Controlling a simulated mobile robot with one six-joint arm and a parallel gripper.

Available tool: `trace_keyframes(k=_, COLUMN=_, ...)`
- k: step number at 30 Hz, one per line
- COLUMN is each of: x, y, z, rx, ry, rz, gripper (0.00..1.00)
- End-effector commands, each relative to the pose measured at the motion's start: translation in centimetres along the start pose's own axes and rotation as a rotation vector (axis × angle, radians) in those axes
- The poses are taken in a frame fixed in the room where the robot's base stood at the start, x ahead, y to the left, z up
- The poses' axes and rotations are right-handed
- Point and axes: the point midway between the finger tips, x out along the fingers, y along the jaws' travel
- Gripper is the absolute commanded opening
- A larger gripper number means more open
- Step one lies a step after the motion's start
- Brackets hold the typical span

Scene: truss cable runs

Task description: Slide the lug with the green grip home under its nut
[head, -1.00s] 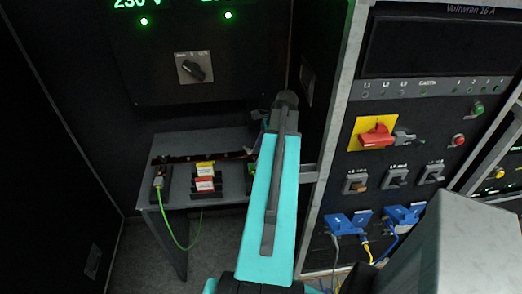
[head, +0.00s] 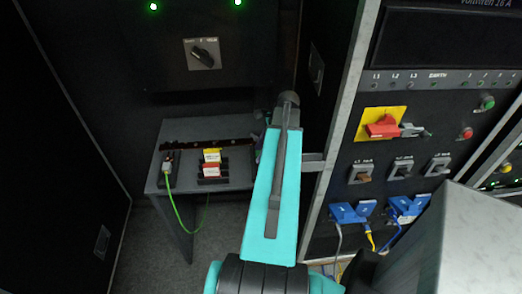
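I cannot make out the lug with the green grip; my arm hides part of the bench. A dark brown bar (head: 195,146) with small fittings, too small to read as nuts, lies along the back of a small grey bench (head: 178,132). My turquoise arm link reaches up in front of the bench's right end. My gripper does not show.
Yellow and red labelled blocks (head: 212,164) sit mid-bench. A rotary switch (head: 203,53) is on the dark panel above. At the right stands a rack with a red handle on a yellow plate (head: 381,125) and blue plugs (head: 352,212). Floor is clear left of the bench.

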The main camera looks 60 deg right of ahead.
Motion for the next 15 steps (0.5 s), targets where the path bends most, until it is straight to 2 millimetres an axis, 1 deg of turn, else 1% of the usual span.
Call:
trace_keyframes(k=1, x=-0.02, y=0.0, z=-0.01, rx=0.0, ry=0.0, rz=0.0, gripper=0.38)
trace_keyframes(k=5, x=-0.03, y=0.0, z=-0.03, rx=0.001, ry=0.0, rz=0.0, gripper=0.16)
trace_keyframes(k=6, x=-0.03, y=0.0, z=-0.03, rx=0.001, ry=0.0, rz=0.0, gripper=0.09)
trace_keyframes(k=7, x=-0.04, y=0.0, z=-0.04, rx=0.001, ry=0.0, rz=0.0, gripper=0.07)
trace_keyframes(k=15, x=-0.12, y=-0.42, z=-0.06, rx=0.0, ry=0.0, rz=0.0, gripper=0.07)
